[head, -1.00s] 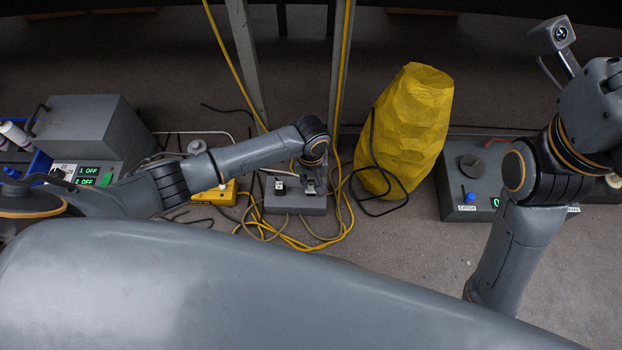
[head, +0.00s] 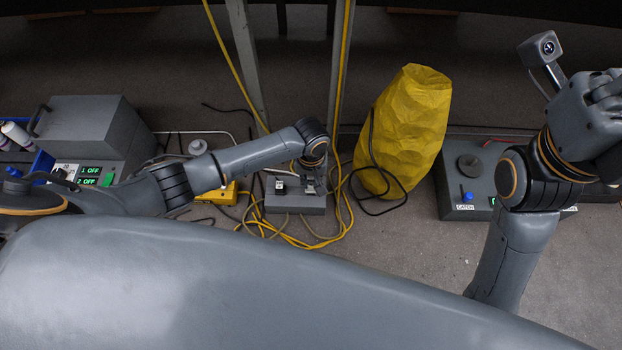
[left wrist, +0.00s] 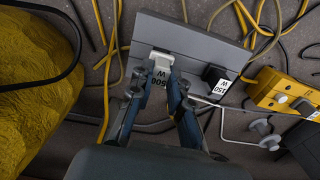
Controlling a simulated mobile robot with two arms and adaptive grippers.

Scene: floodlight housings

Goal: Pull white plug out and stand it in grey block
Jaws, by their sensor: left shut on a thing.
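A black plug (left wrist: 214,76) with a white label is at the same block, to the right. In the head view my left gripper (head: 309,185) is over the right part of the grey block (head: 295,206) and hides the white plug. My right gripper (head: 603,92) is at the right edge, its fingers unclear.
A yellow box (left wrist: 290,94) stands right of the block in the left wrist view. Loose cables (head: 290,235) lie around the block. A yellow sack (head: 408,130) stands to the right. Grey housings (head: 85,135) are at the left and right (head: 465,190).

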